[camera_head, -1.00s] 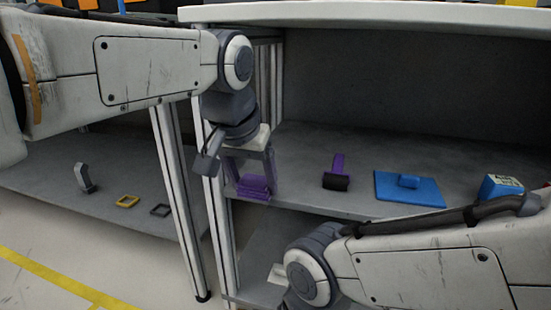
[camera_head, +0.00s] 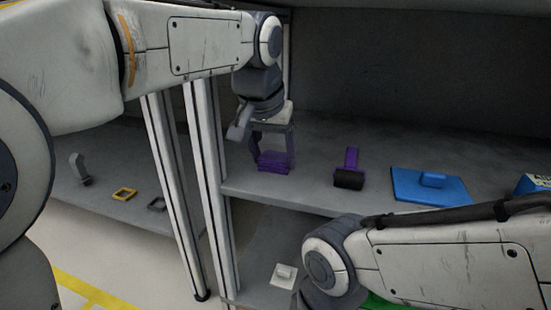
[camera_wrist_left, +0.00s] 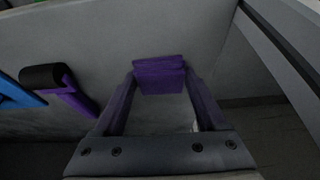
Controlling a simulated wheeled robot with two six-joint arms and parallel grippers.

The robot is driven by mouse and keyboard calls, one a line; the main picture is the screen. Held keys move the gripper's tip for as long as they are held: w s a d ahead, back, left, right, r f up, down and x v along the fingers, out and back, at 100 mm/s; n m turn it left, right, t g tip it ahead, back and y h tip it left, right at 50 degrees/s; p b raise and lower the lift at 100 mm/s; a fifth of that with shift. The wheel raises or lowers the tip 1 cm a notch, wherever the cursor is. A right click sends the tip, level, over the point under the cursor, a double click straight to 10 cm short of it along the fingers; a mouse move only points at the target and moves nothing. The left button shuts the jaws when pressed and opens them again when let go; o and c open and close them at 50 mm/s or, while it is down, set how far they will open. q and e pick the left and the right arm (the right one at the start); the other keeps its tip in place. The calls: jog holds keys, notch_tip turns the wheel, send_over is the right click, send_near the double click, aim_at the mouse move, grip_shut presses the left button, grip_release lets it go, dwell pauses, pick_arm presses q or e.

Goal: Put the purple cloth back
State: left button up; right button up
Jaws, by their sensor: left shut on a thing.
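The purple cloth (camera_head: 274,162) is a small folded block between the fingertips of my left gripper (camera_head: 273,157). The gripper points down over the left end of the grey shelf (camera_head: 320,195) and is shut on the cloth. In the left wrist view the cloth (camera_wrist_left: 159,77) sits between the two fingertips (camera_wrist_left: 160,80). I cannot tell whether the cloth touches the shelf. My right arm comes in at the lower right, and its gripper is out of view.
A purple-handled roller with a black head (camera_head: 348,172) lies right of the cloth. A blue plate with a grip (camera_head: 430,185) and a blue box (camera_head: 534,184) are farther right. Posts (camera_head: 205,150) stand at the shelf's left. A lower shelf holds a white piece (camera_head: 284,275).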

pick_arm(q)
jog(key=shift+d+r, duration=0.1)
jog(key=shift+d, duration=0.05)
jog(key=o, duration=1.2)
jog(key=shift+o, duration=0.2)
